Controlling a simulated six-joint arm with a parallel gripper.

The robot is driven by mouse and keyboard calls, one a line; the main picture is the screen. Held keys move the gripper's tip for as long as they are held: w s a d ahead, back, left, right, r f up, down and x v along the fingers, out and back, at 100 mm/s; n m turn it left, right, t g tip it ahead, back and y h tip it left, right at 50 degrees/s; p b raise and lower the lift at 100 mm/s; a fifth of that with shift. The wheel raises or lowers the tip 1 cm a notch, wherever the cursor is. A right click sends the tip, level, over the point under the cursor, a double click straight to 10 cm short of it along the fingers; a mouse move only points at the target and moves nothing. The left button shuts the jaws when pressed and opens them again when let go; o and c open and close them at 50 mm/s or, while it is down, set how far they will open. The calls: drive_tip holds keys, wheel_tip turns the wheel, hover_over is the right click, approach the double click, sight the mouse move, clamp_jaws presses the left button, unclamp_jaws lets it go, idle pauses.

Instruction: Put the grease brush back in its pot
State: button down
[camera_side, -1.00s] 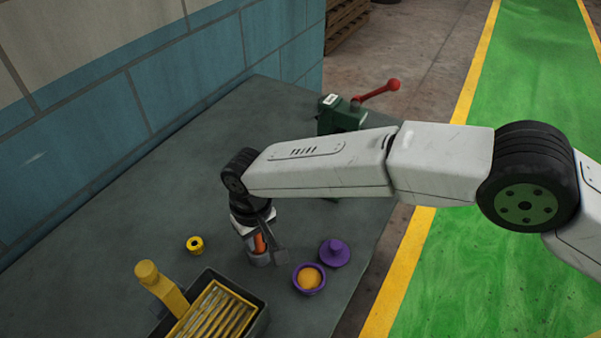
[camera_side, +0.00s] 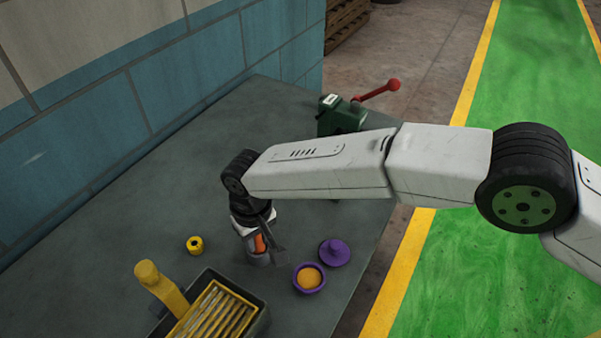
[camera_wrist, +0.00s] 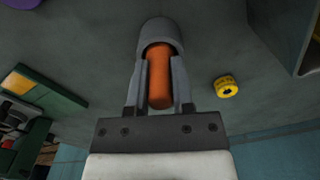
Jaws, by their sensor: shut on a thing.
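My gripper (camera_side: 260,243) points down over the bench. In the wrist view its two fingers (camera_wrist: 159,70) are shut on the orange handle of the grease brush (camera_wrist: 159,85). The handle's far end goes into the mouth of a grey round pot (camera_wrist: 160,30). In the side view the orange handle (camera_side: 260,242) shows between the fingers, and the grey pot (camera_side: 258,260) stands beneath them. The brush's bristles are hidden, and I cannot tell how deep it sits in the pot.
A purple tub (camera_side: 309,279) with orange-yellow contents and a purple lid (camera_side: 334,253) lie right of the pot. A yellow ring (camera_side: 195,245) lies left. A dark box with a yellow ribbed part (camera_side: 217,314) is in front. A green device with a red lever (camera_side: 343,115) stands behind.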

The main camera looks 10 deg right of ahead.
drive_tip(key=shift+c, duration=2)
unclamp_jaws()
drive_tip(key=shift+r, duration=0.1)
drive_tip(key=shift+r, duration=3.8)
drive_tip(key=shift+d, duration=0.1)
